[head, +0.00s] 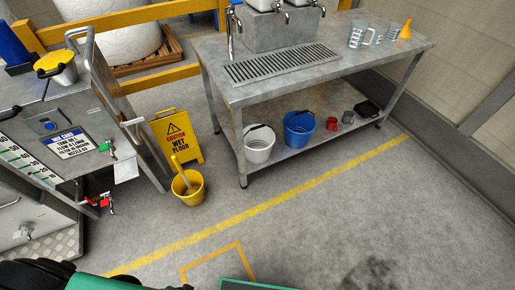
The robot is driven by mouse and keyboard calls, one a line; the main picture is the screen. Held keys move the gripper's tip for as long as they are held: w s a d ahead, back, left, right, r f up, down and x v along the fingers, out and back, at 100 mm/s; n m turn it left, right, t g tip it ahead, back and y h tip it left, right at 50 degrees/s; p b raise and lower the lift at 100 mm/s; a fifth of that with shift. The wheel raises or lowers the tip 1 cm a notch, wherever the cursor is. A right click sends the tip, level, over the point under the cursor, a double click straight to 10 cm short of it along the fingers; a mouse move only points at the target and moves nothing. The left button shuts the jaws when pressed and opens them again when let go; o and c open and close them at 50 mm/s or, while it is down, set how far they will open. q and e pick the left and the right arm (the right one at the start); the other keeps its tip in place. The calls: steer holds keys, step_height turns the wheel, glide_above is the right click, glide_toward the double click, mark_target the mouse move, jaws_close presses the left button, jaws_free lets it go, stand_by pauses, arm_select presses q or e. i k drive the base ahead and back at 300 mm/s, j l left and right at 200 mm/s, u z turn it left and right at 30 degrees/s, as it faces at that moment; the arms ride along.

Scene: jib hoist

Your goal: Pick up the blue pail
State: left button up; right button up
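The blue pail (298,132) stands upright on the lower shelf of the grey metal table (300,78). A dark handle shows at its rim. A white pail (258,150) stands close to its left, and a small red cup (332,124) stands to its right. The tabletop is above the pail, and its front side faces open floor. Neither of my grippers shows in the head view.
A yellow bucket (188,193) with a handle in it and a yellow wet-floor sign (177,137) stand left of the table. A grey tank unit (75,135) fills the left side. The floor (330,215) before the table is clear.

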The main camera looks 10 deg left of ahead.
mark_target(299, 126)
steer(key=i+l+u, duration=0.55)
steer(key=l+u, duration=0.15)
steer(key=i+l+u, duration=0.15)
steer(key=l+u, duration=0.2)
steer(key=l, duration=0.15)
